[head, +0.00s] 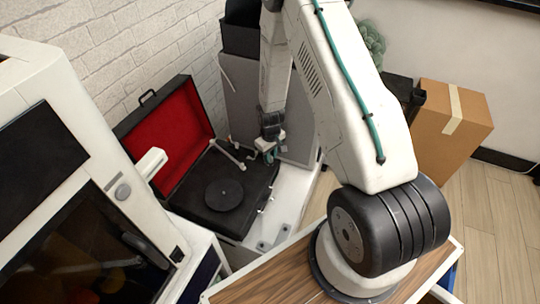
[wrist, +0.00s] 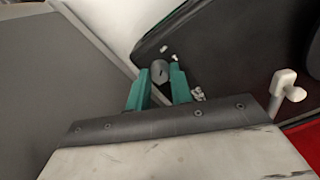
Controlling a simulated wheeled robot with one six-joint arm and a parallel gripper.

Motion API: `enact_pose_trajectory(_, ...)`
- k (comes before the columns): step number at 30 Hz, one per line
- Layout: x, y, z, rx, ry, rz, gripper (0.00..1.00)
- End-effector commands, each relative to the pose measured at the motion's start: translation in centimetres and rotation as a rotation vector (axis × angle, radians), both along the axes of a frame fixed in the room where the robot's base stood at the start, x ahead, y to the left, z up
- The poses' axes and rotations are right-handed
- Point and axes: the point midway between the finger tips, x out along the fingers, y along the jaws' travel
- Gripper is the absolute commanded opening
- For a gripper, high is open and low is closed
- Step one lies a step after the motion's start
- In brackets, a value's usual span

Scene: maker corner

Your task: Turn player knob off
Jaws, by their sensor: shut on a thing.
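The record player (head: 185,205) stands open on a white surface in the head view, with its red-lined lid (head: 165,135) raised and a dark round platter (head: 224,194) on its deck. In the wrist view a small grey round knob (wrist: 160,70) with a dark mark on its face sits near the deck's corner. My gripper (wrist: 160,82) has its two teal fingers on either side of this knob, shut on it. In the head view my gripper (head: 268,150) is at the deck's far right corner; the knob is hidden there.
The white tone arm (head: 228,154) lies close to the left of my gripper. A grey panel-like box (head: 240,95) stands close behind the player. A white machine (head: 60,130) stands at the left. A cardboard box (head: 450,130) stands on the floor at the right.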

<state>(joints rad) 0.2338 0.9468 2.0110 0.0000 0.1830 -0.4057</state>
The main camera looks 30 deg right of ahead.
Motion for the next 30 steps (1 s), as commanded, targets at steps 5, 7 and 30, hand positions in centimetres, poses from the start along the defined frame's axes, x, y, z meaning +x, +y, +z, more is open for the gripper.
enact_pose_trajectory(5,-0.21,0.02,-0.04,0.001,0.005,0.029,0.00)
enact_pose_trajectory(7,-0.22,0.01,-0.04,0.001,0.005,0.034,0.00)
enact_pose_trajectory(30,-0.04,0.06,0.28,0.000,0.001,0.037,0.43)
